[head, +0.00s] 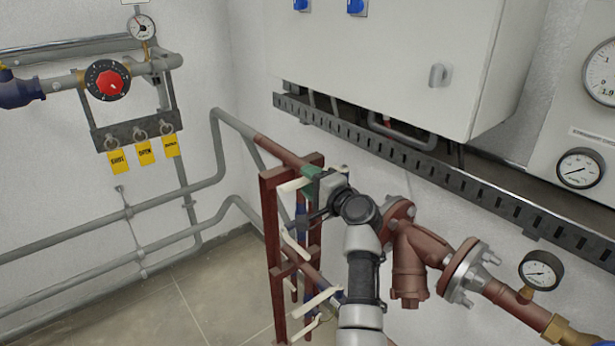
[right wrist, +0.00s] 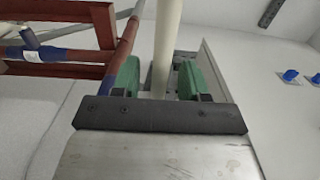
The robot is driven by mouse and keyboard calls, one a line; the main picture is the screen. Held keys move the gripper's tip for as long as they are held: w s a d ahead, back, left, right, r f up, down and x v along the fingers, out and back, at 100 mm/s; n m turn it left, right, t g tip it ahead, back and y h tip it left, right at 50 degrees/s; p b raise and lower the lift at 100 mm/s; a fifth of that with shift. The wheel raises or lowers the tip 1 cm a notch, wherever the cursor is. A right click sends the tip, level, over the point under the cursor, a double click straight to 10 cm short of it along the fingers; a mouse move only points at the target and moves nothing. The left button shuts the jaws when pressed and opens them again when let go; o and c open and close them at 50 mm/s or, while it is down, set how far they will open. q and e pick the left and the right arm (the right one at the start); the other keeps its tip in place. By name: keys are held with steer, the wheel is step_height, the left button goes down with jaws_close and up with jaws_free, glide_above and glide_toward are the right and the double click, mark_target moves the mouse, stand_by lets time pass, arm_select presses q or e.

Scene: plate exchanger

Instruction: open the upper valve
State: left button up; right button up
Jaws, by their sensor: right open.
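The upper valve has a white lever handle (head: 291,185) on the red pipe rack, in the middle of the head view. My right gripper (head: 313,182) is at this lever, and its arm hides part of the valve body. In the right wrist view the white lever (right wrist: 166,45) runs between the two green finger pads (right wrist: 160,80). The jaws are open around it, with some gap beside the lever. My left gripper is not in view.
More white levers (head: 318,299) sit lower on the red rack (head: 270,230). A flanged red-brown pipe fitting (head: 409,262) stands close to the right of my arm. A white cabinet (head: 385,60) and a perforated tray (head: 400,165) are above. Floor at left is clear.

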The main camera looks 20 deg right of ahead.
steer(key=shift+w+a, duration=0.2)
steer(key=shift+w, duration=0.3)
jaws_close()
steer(key=s+n+y, duration=0.1)
steer(key=s+d+n+g+y+b, duration=0.1)
steer(key=s+n+g+y+b, duration=0.1)
steer(key=y, duration=0.1)
steer(key=shift+d, duration=0.25)
jaws_free()
